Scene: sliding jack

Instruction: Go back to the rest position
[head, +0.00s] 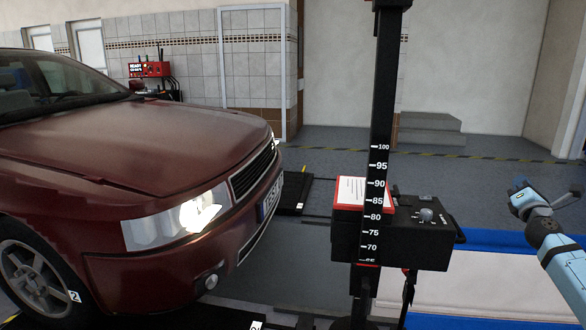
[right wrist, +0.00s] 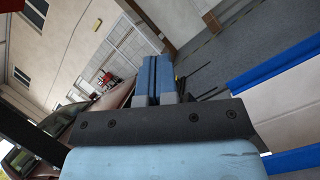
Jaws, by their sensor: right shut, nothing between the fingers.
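My right gripper (head: 520,196) shows at the right of the head view, at the end of a light blue arm. It is apart from the black control box to its left. In the right wrist view its two blue-grey fingers (right wrist: 152,80) lie together with nothing between them. My left gripper is in neither view.
A dark red car (head: 130,150) with a lit headlamp fills the left. A black post with a number scale (head: 381,120) carries the black box (head: 395,238) with knobs. A blue-edged white surface (head: 480,290) lies below my right arm. Open floor lies behind.

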